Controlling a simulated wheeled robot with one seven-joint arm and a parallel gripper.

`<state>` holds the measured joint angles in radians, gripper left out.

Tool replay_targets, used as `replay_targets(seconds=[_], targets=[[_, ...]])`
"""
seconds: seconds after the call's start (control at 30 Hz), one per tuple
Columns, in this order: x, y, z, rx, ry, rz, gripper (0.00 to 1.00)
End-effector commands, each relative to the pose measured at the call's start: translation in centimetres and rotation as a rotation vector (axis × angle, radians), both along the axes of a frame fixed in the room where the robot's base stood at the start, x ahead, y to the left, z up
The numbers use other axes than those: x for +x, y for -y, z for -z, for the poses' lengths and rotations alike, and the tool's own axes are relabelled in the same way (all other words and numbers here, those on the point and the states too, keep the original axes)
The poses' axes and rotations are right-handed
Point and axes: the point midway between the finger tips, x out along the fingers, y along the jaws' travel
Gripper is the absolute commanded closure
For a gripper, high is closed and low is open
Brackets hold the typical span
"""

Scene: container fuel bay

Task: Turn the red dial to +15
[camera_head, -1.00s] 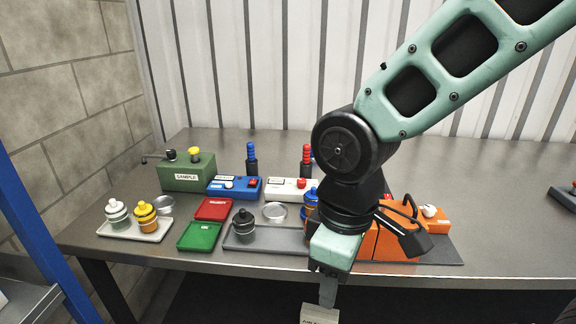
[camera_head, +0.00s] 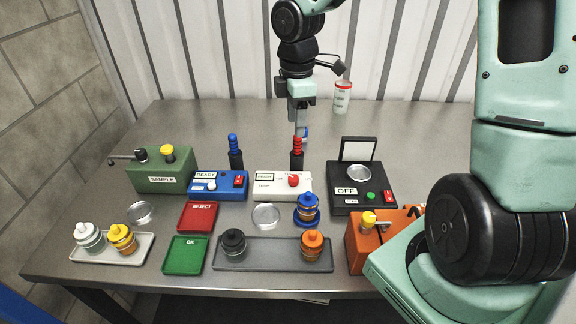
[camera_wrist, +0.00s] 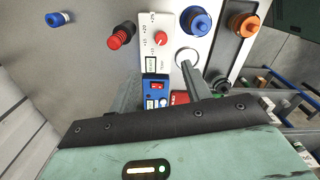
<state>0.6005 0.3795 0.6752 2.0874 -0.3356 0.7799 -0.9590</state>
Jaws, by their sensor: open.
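The red dial (camera_head: 293,180) sits on top of a white box (camera_head: 270,191) in the middle of the bench. In the wrist view the dial (camera_wrist: 161,38) shows on the white box face, with small printed numbers around it. Its exact setting is too small to read. My gripper (camera_head: 301,132) is open and points down at the back of the bench, behind the white box and apart from the dial. In the wrist view my gripper (camera_wrist: 160,73) has its fingers spread, with nothing held between them.
A red-topped peg (camera_head: 297,150) stands just behind the white box, close to my gripper. A blue box (camera_head: 218,186) is to its left and a black OFF box (camera_head: 350,205) to its right. A blue bottle (camera_head: 307,209) stands in front. The back of the bench is mostly clear.

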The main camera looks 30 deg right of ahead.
Motion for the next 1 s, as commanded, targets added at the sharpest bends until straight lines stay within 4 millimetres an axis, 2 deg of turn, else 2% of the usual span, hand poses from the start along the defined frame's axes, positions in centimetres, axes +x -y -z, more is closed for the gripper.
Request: replay_targets(seconds=[0.17,0.7,0.83,1.0], targets=[[-0.2,-0.2,2.8,0.002,-0.006,-0.004,0.52],[-0.2,-0.2,13.8,0.000,-0.005,-0.002,0.52],[-0.1,-0.2,15.5,0.000,-0.004,-0.001,0.52],[-0.1,-0.1,16.7,0.000,-0.002,0.000,0.52]])
